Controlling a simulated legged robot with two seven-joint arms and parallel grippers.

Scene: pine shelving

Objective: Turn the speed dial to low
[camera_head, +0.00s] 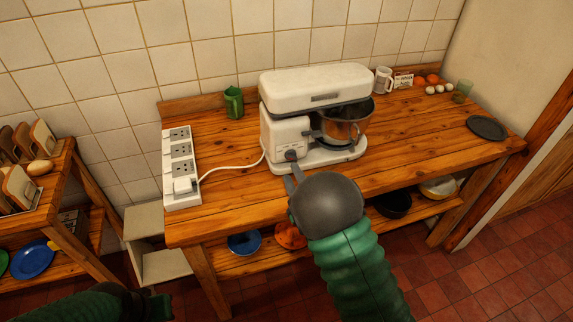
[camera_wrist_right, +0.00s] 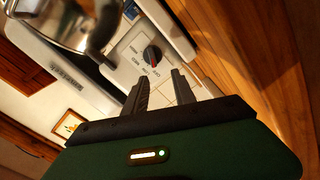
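The white stand mixer (camera_head: 315,88) stands on the wooden table with a metal bowl (camera_head: 345,125) under its head. Its dark speed dial (camera_head: 291,155) is low on the front of the body. In the right wrist view the dial (camera_wrist_right: 152,55) shows a red mark, with small printed labels beside it; the exact setting is hard to read. My right gripper (camera_head: 293,177) is just in front of the dial. In the wrist view its fingers (camera_wrist_right: 158,84) are apart and empty, with the dial beyond their tips. My left gripper (camera_head: 155,303) is low at the left, dark, away from the mixer.
A white power strip (camera_head: 181,165) lies left of the mixer, with the mixer's white cord (camera_head: 228,166) plugged in. A white mug (camera_head: 383,80), eggs and a dark plate (camera_head: 487,128) are to the right.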

